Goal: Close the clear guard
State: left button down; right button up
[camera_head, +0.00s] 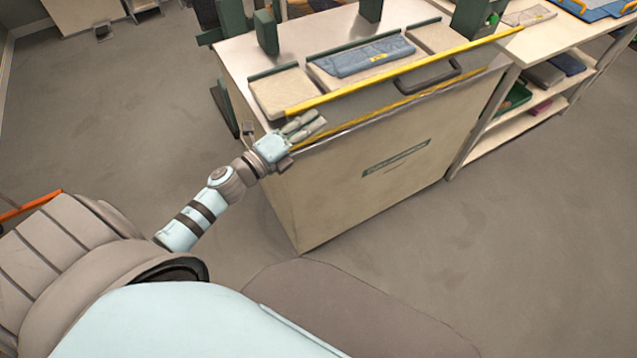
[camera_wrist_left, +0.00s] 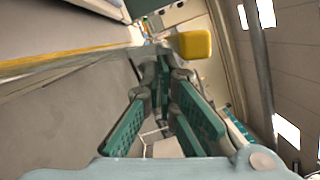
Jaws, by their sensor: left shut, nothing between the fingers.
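The clear guard (camera_head: 375,98) shows in the head view as a see-through panel along the front top edge of the pale cabinet. It has a long yellow upper bar (camera_head: 400,72) and a dark handle (camera_head: 428,78) right of its middle. I cannot tell its exact angle. My left gripper (camera_head: 312,122) is at the guard's left end, just below the yellow bar, shut and empty. In the left wrist view its green-padded fingers (camera_wrist_left: 162,68) come together, with a yellow block (camera_wrist_left: 195,45) just beyond the tips. I cannot tell whether they touch it. My right gripper is out of view.
The pale cabinet (camera_head: 350,190) carries a folded denim garment (camera_head: 362,57) between pale pads. Dark green posts (camera_head: 266,32) rise behind. A shelf unit (camera_head: 545,105) with folded cloths stands at right. The grey floor (camera_head: 120,110) is open at left.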

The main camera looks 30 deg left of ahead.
aim_at(302, 107)
pick_arm(q)
jog(key=w+a, duration=0.1)
jog(key=w+a+r, duration=0.1)
jog(key=shift+a+b, duration=0.3)
jog(key=shift+a+r, duration=0.3)
jog(key=shift+a, duration=0.05)
jog(key=shift+w+a+f, duration=0.15)
jog(key=shift+a, duration=0.15)
